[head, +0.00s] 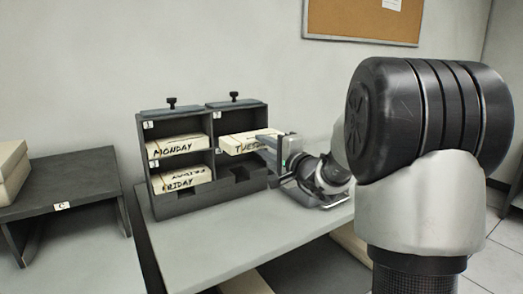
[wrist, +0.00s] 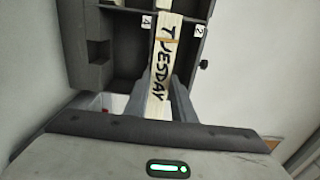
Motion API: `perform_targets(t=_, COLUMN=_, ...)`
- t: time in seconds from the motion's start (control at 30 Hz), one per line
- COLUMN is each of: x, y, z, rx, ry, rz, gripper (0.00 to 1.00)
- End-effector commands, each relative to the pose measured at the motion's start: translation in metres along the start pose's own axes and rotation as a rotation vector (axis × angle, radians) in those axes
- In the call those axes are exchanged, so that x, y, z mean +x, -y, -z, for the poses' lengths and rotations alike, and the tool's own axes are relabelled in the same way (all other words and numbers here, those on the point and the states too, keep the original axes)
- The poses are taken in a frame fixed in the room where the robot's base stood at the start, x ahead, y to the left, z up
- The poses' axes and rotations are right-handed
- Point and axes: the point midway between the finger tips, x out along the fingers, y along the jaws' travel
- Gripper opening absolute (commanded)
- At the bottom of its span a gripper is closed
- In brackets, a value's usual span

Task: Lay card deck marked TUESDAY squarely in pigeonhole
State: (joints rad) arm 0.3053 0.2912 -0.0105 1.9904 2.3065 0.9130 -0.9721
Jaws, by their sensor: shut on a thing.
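The card deck marked TUESDAY (head: 240,143) is a cream block with black lettering. My gripper (head: 270,140) is shut on its near right end. The deck's far end reaches into the upper right pigeonhole of the dark grey rack (head: 205,200), which is labelled 2. In the wrist view the deck (wrist: 165,45) lies between my two fingers (wrist: 160,97), its far part inside the opening between labels 2 and 4. Its end protrudes from the rack. I cannot tell whether its underside touches the shelf.
The MONDAY deck (head: 175,146) lies in the upper left pigeonhole and the FRIDAY deck (head: 183,179) in the lower left. The lower right pigeonhole looks empty. The rack stands on a grey table (head: 215,245). A dark stand (head: 60,195) marked C holds pale blocks (head: 10,170) at left.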

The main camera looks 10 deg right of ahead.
Motion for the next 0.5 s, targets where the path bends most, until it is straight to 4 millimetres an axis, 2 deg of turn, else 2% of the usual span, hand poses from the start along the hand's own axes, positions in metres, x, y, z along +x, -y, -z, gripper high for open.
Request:
perform_targets(t=0.3, x=0.0011, y=0.0015, z=-0.0007, rx=-0.001, ry=0.003, rz=0.003, gripper=0.0)
perform_targets(t=0.5, x=0.0096, y=0.0002, z=-0.0009, rx=-0.001, ry=0.004, rz=0.003, gripper=0.0)
